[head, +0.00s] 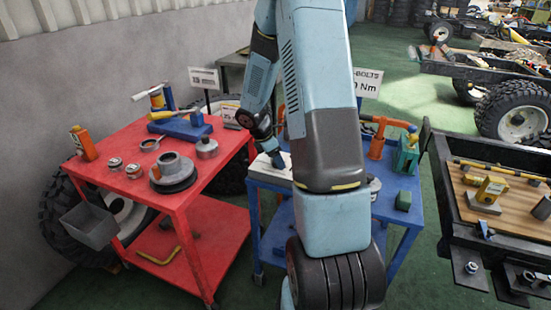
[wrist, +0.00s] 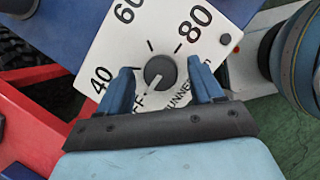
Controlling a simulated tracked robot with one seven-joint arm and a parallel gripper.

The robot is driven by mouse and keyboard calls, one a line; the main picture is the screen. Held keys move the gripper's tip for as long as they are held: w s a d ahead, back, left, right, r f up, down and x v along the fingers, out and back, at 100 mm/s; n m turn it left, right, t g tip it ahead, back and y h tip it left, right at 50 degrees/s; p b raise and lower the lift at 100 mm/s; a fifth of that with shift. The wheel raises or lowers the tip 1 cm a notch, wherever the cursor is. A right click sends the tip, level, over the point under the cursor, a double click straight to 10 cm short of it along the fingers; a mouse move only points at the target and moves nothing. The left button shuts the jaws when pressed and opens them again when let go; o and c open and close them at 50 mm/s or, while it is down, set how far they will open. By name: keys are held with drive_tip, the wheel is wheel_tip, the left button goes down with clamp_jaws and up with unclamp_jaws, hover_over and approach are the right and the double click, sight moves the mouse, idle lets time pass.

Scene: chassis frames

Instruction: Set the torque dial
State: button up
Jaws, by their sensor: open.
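The torque dial is a round grey knob (wrist: 160,71) on a white plate (wrist: 214,42) marked 40, 60 and 80, with OFF partly hidden by my gripper. A pale line on the knob seems to point down and left, toward the OFF lettering. My gripper (wrist: 160,65) is open, with one blue finger on each side of the knob and visible gaps between. I cannot tell its height above the plate. In the head view the plate (head: 266,174) lies on the blue cart, and my gripper (head: 277,160) is over it; the knob is hidden there.
The blue cart (head: 408,183) also holds an orange tool (head: 376,146) and a green block (head: 403,201). A red cart (head: 110,185) with metal parts stands left. A sign (head: 368,84) ending in "0 Nm" is partly hidden by my arm. A dark workbench (head: 500,238) stands right.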

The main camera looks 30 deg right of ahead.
drive_tip(key=c, duration=1)
drive_tip(key=shift+m, duration=0.3)
drive_tip(key=m, duration=0.1)
drive_tip(key=m+g, duration=0.1)
drive_tip(key=m, duration=0.1)
drive_tip(key=m+g, duration=0.1)
drive_tip(key=m, duration=0.1)
drive_tip(key=shift+w+y, duration=0.25)
drive_tip(key=shift+y, duration=0.15)
drive_tip(key=m+y, duration=0.1)
drive_tip(key=m, duration=0.2)
drive_tip(key=m+g, duration=0.1)
drive_tip(key=m, duration=0.2)
drive_tip(key=shift+d+y, duration=0.15)
drive_tip(key=shift+y, duration=0.25)
drive_tip(key=o, duration=1)
